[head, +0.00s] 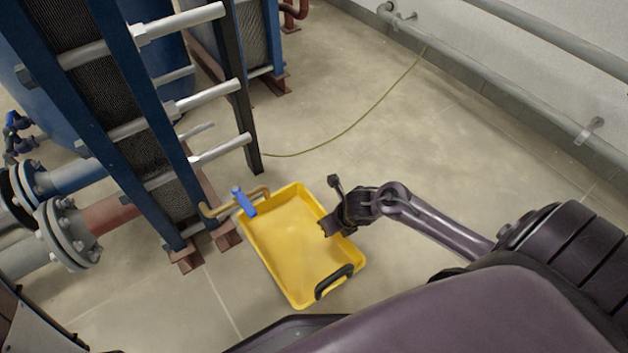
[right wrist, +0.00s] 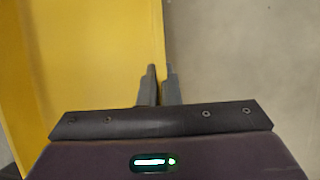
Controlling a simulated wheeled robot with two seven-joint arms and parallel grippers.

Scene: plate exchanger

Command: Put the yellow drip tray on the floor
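The yellow drip tray (head: 290,245) is a shallow rectangular tub with a black handle (head: 334,282) on its near end. Its far left corner is below a brass drain pipe with a blue valve lever (head: 244,201). The tray looks level, at or close to the floor (head: 400,270); I cannot tell whether it touches. My right gripper (head: 329,228) is at the tray's right rim. In the right wrist view, its two fingers (right wrist: 161,85) are close together, one on each side of the yellow rim (right wrist: 159,30). My left gripper is out of view.
The blue plate exchanger (head: 128,70) with metal tie rods stands left of the tray on brown feet (head: 187,258). Flanged pipes (head: 62,232) are at far left. A thin hose (head: 350,125) crosses the floor. Open floor lies right of the tray, up to the wall pipes (head: 480,77).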

